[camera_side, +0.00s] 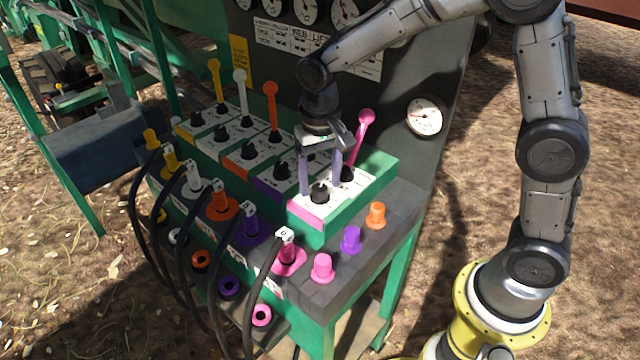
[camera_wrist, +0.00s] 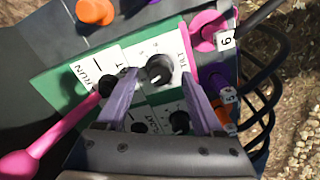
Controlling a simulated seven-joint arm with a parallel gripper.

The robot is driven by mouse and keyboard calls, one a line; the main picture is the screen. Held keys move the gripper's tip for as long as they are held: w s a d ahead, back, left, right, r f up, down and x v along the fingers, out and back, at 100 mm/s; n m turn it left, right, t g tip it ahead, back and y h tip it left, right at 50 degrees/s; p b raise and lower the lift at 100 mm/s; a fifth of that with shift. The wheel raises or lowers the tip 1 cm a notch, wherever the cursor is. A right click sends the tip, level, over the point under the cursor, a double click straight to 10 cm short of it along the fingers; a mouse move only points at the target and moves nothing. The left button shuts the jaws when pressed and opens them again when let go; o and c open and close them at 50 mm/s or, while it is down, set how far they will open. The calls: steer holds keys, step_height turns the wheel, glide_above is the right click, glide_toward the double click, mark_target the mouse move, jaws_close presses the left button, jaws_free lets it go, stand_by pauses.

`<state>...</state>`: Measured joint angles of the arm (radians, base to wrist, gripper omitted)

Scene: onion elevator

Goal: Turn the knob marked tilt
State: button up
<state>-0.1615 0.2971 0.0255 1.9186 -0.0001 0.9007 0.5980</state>
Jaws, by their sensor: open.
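The black tilt knob (camera_wrist: 159,70) sits on a white label plate in the wrist view, beside printing that appears to read TILT. It also shows in the side view (camera_side: 320,192), on the pink-edged end panel of the green console. My gripper (camera_side: 321,186) points down over this panel with its purple fingers apart. In the wrist view my gripper (camera_wrist: 159,78) has one fingertip on each side of the knob, with gaps visible. I cannot tell whether the fingertips are level with the knob or just above it.
A pink lever (camera_side: 362,140) stands close behind my gripper. A FLOAT knob (camera_wrist: 180,122) is on the neighbouring panel. Pink, purple and orange caps (camera_side: 352,240) stand on the grey ledge. Several hose plugs with black cables (camera_side: 285,250) line the front. A gauge (camera_side: 425,117) is behind.

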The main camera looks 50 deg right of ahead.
steer(key=shift+f, duration=0.85)
jaws_close()
